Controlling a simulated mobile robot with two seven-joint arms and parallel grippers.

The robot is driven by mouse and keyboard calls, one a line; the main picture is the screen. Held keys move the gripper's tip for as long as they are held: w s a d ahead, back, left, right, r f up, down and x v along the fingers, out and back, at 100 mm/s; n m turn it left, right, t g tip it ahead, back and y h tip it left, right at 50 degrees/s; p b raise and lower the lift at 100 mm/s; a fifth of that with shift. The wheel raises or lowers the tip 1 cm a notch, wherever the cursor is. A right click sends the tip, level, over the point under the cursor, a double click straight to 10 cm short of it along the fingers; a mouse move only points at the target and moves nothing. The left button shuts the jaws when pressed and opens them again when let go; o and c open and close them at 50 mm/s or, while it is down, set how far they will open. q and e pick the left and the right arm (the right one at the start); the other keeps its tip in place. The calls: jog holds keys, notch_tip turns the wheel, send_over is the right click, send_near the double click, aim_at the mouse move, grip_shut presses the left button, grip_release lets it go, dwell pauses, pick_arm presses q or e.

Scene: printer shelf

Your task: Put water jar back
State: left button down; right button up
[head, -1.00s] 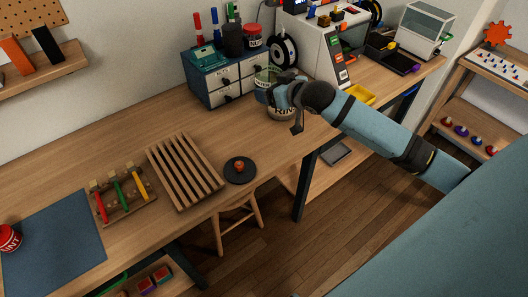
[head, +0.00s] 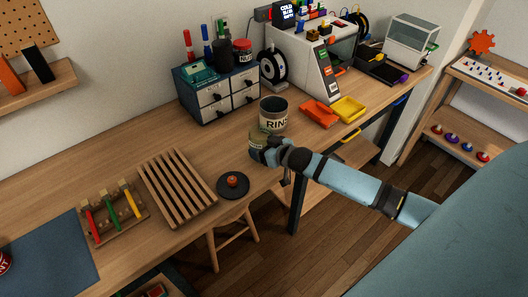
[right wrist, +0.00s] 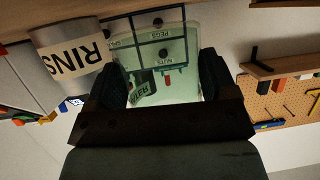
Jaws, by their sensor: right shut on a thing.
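The water jar (head: 257,139) is a pale green see-through jar, partly hidden by my right gripper in the head view. My right gripper (head: 263,152) is shut on it. In the right wrist view the jar (right wrist: 180,48) sits between the two dark fingers, with part of its label showing upside down. In the head view, the jar is near the front edge of the workbench, just front-left of the grey RINSE tin (head: 273,122). I cannot tell if its base touches the bench. My left gripper is not in view.
The RINSE tin stands close beside the held jar. Behind are a blue drawer unit (head: 216,112) and a printer (head: 300,60). Left of the jar are a black round coaster (head: 233,193) and a slatted wooden rack (head: 176,188). Orange (head: 320,114) and yellow (head: 349,109) trays lie to the right.

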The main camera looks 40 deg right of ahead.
jog(key=shift+f, duration=1.15)
jog(key=shift+f, duration=0.15)
jog(key=o, duration=1.1)
jog(key=shift+s+r, duration=0.2)
jog(key=shift+s, duration=0.2)
jog(key=v, duration=1.1)
jog(key=s+a+f+g, duration=0.1)
jog(key=s+a+f, duration=0.4)
jog(key=s+a, duration=0.3)
jog(key=s+a+f+n+g+y, duration=0.1)
jog(key=s+a+f, duration=0.4)
jog(key=s+a, duration=0.3)
jog(key=a, duration=0.3)
jog(key=shift+f, duration=0.25)
